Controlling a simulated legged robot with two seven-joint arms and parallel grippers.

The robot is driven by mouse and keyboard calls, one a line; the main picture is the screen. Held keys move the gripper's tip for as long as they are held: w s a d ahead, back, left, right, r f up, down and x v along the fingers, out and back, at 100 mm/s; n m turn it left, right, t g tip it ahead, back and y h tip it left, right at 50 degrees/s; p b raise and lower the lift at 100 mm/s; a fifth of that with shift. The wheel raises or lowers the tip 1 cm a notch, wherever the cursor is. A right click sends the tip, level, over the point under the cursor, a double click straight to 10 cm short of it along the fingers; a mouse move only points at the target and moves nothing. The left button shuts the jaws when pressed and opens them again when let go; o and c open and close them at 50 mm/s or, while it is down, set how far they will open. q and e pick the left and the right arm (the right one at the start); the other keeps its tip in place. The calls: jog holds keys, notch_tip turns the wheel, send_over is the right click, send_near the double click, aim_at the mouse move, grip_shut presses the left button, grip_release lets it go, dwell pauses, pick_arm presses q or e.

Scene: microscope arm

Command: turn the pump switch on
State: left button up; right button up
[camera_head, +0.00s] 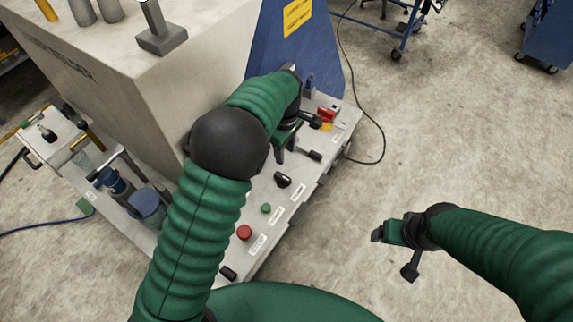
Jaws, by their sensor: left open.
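The control panel (225,255) is a pale ledge along the machine's front. On it are a red round button (244,232), a green button (266,208), a black knob (283,181) and a red switch on a yellow base (327,114). I cannot tell which is the pump switch, as the labels are too small to read. My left gripper (297,139) is open over the panel's far part, just left of the red switch; contact is unclear. My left arm hides part of the panel. My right gripper (393,254) looks open and empty, away to the right over the floor.
The large pale machine body (180,75) and a blue slanted part (290,50) rise behind the panel. A black cable (383,145) lies on the floor to the right. Blue carts (405,35) stand at the back right. The floor right of the panel is mostly clear.

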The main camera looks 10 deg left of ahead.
pick_arm(q)
jog(key=p, duration=0.1)
send_over(282, 176)
jog(key=s+d, duration=0.1)
notch_tip(282, 176, down, 4)
jog(key=f, duration=0.3)
jog(key=w+a+f+p, duration=0.1)
jog(key=f, duration=0.2)
jog(key=f+p, duration=0.1)
jog(key=f, duration=0.3)
jog(key=shift+w+a, duration=0.15)
jog(key=shift+a, duration=0.1)
jog(key=shift+s+d+f, duration=0.25)
jog(key=shift+d, duration=0.45)
jog(key=shift+w+a, duration=0.15)
jog(key=shift+a, duration=0.05)
jog(key=c, duration=0.5)
jog(key=shift+a, duration=0.3)
grip_shut()
pick_arm(e)
jog(key=r, duration=0.1)
jog(key=a+r, duration=0.1)
jog(key=r, duration=0.1)
jog(key=shift+s+a+r, duration=0.1)
jog(key=shift+s+r, duration=0.05)
jog(key=shift+r, duration=0.1)
